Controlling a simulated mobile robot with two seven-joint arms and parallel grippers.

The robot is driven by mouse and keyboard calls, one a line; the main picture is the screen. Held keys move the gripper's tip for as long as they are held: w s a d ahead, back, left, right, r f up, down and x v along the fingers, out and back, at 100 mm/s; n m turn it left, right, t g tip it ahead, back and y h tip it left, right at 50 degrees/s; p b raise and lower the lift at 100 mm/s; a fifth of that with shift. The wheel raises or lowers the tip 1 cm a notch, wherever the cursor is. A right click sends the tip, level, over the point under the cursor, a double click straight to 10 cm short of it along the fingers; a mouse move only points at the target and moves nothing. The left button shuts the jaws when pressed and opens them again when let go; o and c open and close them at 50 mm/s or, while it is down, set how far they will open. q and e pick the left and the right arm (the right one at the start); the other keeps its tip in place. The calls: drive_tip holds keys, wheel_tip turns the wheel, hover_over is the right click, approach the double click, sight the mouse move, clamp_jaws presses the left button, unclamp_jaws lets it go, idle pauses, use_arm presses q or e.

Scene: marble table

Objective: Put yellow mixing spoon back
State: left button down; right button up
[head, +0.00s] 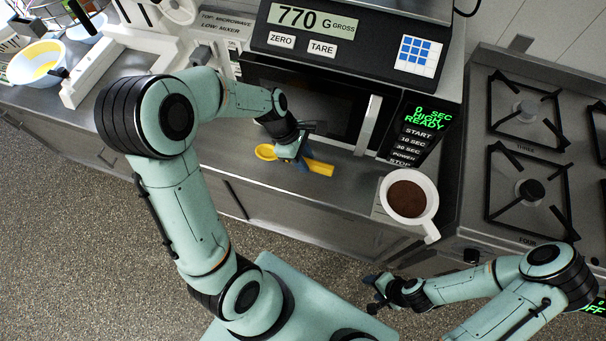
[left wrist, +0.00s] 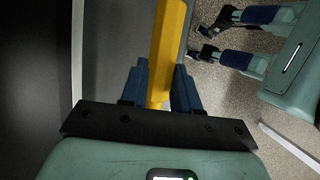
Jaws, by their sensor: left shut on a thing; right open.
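The yellow mixing spoon (head: 318,167) is in front of the microwave in the head view, its round bowl to the left and its handle to the right. My left gripper (head: 295,160) is shut on the spoon's handle. The handle (left wrist: 168,50) also shows between the blue fingers (left wrist: 160,90) in the left wrist view. I cannot tell whether the spoon touches the counter or is held just above it. My right gripper (head: 377,290) is open and empty at the lower middle, over the floor.
The microwave (head: 310,100) with a scale (head: 350,40) on top stands behind the spoon. A white cup of brown contents (head: 408,198) stands to the right, beside the stove (head: 530,150). A white rack (head: 105,65) and a bowl with yellow contents (head: 37,62) are at the left.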

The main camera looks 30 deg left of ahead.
use_arm(q)
hover_over(308, 182)
drive_tip(key=a, duration=0.1)
drive_tip(key=f, duration=0.3)
drive_tip(key=f+b, duration=0.1)
drive_tip(key=f, duration=0.1)
drive_tip(key=shift+s+a+f, duration=0.2)
drive_tip(key=shift+s, duration=0.2)
drive_tip(key=shift+w+f, duration=0.15)
drive_tip(key=shift+f, duration=1.95)
use_arm(e)
drive_tip(key=shift+s+f, duration=1.35)
drive_tip(key=shift+s, duration=0.1)
use_arm(q)
drive_tip(key=shift+f+b, duration=0.15)
drive_tip(key=shift+b, duration=0.2)
drive_tip(key=c, duration=0.8)
unclamp_jaws()
use_arm(e)
drive_tip(key=shift+s+f, duration=0.1)
drive_tip(key=shift+f, duration=0.05)
